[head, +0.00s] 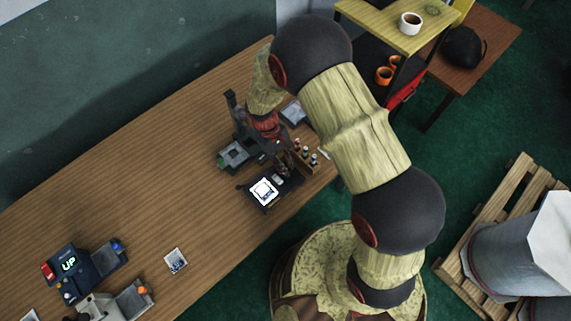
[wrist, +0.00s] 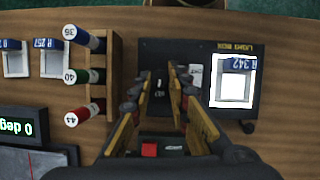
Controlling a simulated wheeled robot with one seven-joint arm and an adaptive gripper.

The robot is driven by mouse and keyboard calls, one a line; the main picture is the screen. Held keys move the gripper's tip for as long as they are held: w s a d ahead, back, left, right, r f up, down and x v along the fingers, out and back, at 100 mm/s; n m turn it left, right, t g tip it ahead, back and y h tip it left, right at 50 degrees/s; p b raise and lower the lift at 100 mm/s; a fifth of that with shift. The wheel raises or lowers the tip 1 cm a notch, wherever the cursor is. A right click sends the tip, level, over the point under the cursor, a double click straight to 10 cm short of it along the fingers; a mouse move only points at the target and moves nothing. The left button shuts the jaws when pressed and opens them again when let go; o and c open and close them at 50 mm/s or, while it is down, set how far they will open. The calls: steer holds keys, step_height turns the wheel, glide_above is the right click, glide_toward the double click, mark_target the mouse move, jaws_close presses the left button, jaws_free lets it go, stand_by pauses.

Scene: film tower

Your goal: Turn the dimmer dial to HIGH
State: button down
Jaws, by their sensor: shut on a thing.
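The black light box (head: 284,193) lies on the wooden bench, its square panel glowing white. In the wrist view the light box (wrist: 210,50) carries upside-down lettering, and a blue-labelled slide (wrist: 236,66) sits on the lit panel. My gripper (wrist: 163,78) reaches down over the light box beside the lit panel. Its fingers are closed around the small dark dimmer dial, which they mostly hide. A white label shows partly beside the right finger; I cannot read the dial's setting. In the head view my gripper (head: 284,167) is small and dark above the box.
A wooden rack (wrist: 97,60) with several coloured-capped bottles stands close left of my gripper in the wrist view. Two framed slides (wrist: 53,62) lie beyond it. A device with a green display (wrist: 22,128) is at lower left. The bench's left middle is clear in the head view.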

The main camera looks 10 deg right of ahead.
steer(key=m, duration=0.2)
steer(key=m+y+p, duration=0.1)
steer(key=m+g+y, duration=0.1)
steer(key=m, duration=0.1)
steer(key=shift+w+d+m, duration=0.1)
steer(key=shift+d+m, duration=0.15)
steer(key=shift+m, duration=0.05)
steer(key=m+y+p, duration=0.1)
steer(key=m+y, duration=0.1)
steer(key=m, duration=0.3)
steer(key=shift+d+m+p, duration=0.15)
steer(key=shift+m+p, duration=0.15)
steer(key=shift+p, duration=0.05)
steer(key=c, duration=1.7)
jaws_free()
steer(key=v, duration=1.2)
steer(key=shift+d, duration=0.15)
